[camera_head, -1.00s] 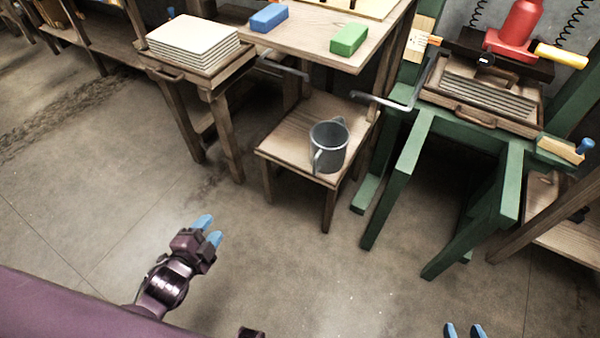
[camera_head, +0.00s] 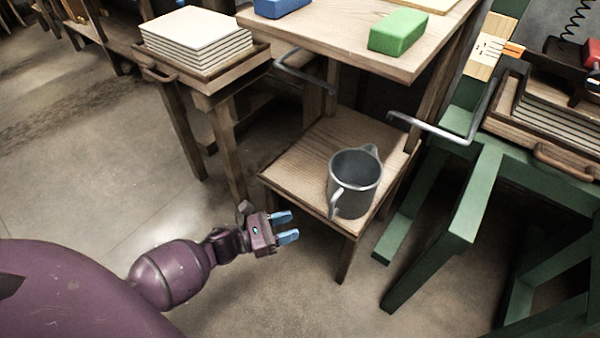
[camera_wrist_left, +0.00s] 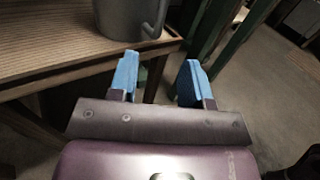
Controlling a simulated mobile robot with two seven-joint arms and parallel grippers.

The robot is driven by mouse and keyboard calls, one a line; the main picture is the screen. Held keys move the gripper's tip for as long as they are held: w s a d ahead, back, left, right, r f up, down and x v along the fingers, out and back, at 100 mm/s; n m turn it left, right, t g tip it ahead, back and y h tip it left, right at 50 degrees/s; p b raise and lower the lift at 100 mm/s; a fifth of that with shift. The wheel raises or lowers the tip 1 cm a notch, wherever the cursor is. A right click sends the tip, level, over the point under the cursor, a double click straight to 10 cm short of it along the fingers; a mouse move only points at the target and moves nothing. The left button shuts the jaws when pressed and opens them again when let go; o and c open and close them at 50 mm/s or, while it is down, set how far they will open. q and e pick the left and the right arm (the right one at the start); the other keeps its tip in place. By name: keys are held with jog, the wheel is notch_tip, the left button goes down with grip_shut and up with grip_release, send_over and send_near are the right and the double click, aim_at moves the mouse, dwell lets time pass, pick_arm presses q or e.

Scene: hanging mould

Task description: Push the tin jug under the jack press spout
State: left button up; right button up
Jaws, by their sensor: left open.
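The grey tin jug (camera_head: 355,183) stands upright on the low wooden shelf (camera_head: 300,165), near its front right corner, its handle facing the front left. My left gripper (camera_head: 291,228) is open and empty, just left of the shelf's front edge and apart from the jug. In the left wrist view the jug (camera_wrist_left: 128,18) is above the open left gripper (camera_wrist_left: 158,78), its top cut off. The green frame of the press (camera_head: 465,200) stands right of the shelf; a bit of red (camera_head: 593,50) shows at the right edge. I cannot make out a spout for certain. My right gripper is out of view.
A bent grey bar (camera_head: 440,130) reaches from the press side towards the shelf; another (camera_head: 303,80) is at the left. Above the shelf, a wooden top holds a green block (camera_head: 398,32) and a blue block (camera_head: 280,6). Stacked boards (camera_head: 197,38) lie at the left.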

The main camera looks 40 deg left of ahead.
aim_at(347, 191)
pick_arm(q)
jog(key=b+x, duration=0.1)
jog(key=x, duration=1)
jog(key=shift+a+r, duration=0.1)
